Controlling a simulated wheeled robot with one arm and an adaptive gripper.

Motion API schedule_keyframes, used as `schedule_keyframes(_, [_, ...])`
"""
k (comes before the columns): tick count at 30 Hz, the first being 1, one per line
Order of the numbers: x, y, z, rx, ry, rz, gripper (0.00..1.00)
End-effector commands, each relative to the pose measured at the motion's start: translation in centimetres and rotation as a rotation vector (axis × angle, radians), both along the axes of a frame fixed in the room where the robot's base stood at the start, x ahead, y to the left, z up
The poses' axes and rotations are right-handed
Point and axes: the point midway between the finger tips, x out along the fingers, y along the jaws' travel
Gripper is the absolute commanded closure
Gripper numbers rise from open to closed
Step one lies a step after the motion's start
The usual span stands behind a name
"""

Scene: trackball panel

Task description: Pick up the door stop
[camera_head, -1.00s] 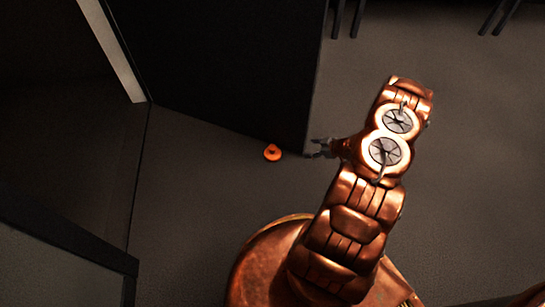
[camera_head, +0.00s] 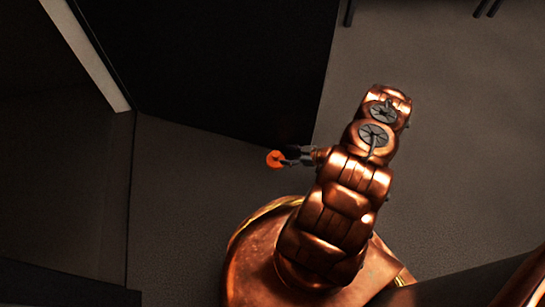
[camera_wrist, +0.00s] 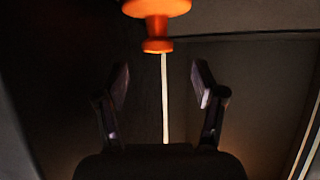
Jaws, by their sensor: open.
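The door stop (camera_head: 274,159) is a small orange piece on the dark floor, beside the lower edge of the black panel. In the wrist view the orange door stop (camera_wrist: 157,28) shows at the top middle, with a wide disc and a narrower knob. My gripper (camera_head: 291,156) is at its right side in the head view, very close to it. In the wrist view my gripper (camera_wrist: 160,85) has its two fingers apart with nothing between them; the door stop lies just beyond the fingertips. Whether a finger touches it, I cannot tell.
A large black panel (camera_head: 210,70) stands just behind the door stop. A pale strip (camera_head: 88,55) runs along its left edge. Another dark edge (camera_head: 65,285) is at the lower left. The floor (camera_head: 440,150) to the right is clear.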

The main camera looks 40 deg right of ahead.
Motion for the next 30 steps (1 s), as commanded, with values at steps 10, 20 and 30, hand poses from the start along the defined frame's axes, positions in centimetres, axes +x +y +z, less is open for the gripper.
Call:
schedule_keyframes(10, [2.6, 1.5, -2.1, -0.001, 0.001, -0.003, 0.31])
schedule_keyframes(20, [4.9, 3.0, -3.0, -0.003, 0.001, -0.004, 0.31])
schedule_keyframes(30, [4.9, 3.0, -2.9, -0.001, 0.001, -0.003, 0.46])
